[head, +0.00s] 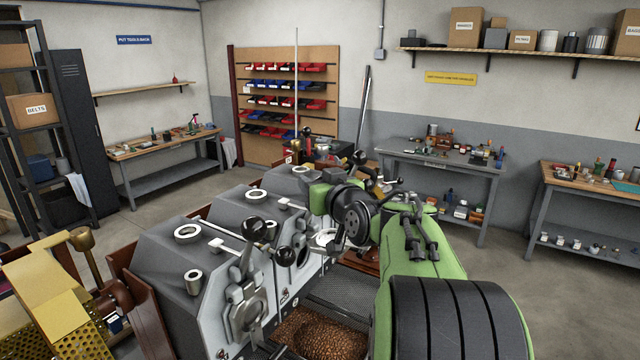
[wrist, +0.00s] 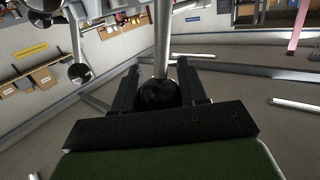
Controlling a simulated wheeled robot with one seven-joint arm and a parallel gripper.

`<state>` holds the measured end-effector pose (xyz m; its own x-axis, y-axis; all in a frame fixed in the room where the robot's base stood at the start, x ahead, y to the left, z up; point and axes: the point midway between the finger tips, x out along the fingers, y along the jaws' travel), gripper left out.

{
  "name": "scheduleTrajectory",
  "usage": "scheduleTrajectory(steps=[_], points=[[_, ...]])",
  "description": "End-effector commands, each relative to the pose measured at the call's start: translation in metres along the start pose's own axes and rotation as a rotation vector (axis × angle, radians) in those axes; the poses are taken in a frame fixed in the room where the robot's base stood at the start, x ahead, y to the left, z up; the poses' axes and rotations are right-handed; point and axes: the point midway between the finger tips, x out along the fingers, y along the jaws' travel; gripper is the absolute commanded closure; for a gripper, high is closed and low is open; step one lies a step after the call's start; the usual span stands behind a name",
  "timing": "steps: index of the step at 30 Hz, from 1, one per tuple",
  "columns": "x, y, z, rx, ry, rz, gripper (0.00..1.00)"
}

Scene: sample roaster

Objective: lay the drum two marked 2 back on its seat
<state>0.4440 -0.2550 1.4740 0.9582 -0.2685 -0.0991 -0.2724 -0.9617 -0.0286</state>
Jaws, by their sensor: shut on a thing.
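The grey roaster bank (head: 180,262) stands in the head view as a row of housings with levers and black ball knobs. The nearest drum front (head: 248,312) is in plain sight; the middle one (head: 301,252) is partly hidden by my arm. No number 2 can be read clearly. In the wrist view, my gripper (wrist: 160,92) is shut on a black ball knob (wrist: 157,96) at the end of a metal rod (wrist: 163,40). The rod runs away from the fingers. In the head view, my green and black arm hides the fingertips. I cannot tell the held drum's tilt.
Other black knobs (head: 256,228) stick out close by. A mesh tray with brown beans (head: 322,335) lies below the drum fronts. A brass-coloured perforated part (head: 35,290) is at the left. Benches (head: 440,160) stand along the walls, with open floor (head: 545,260) at the right.

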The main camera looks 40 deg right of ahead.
Motion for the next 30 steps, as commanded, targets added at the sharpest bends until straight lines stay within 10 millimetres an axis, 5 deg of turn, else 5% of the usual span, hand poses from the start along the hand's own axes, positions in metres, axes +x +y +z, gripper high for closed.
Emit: scheduleTrajectory(steps=[2,3,7,17,30], points=[[0.002,-0.005,0.009,0.009,-0.023,-0.014,1.00],[0.002,-0.005,0.009,0.009,-0.023,-0.014,0.52],[0.002,-0.004,0.008,0.007,-0.019,-0.011,0.33],[-0.005,-0.001,0.005,0.003,-0.011,-0.004,0.33],[-0.118,-0.002,0.007,0.002,-0.010,-0.005,0.33]])
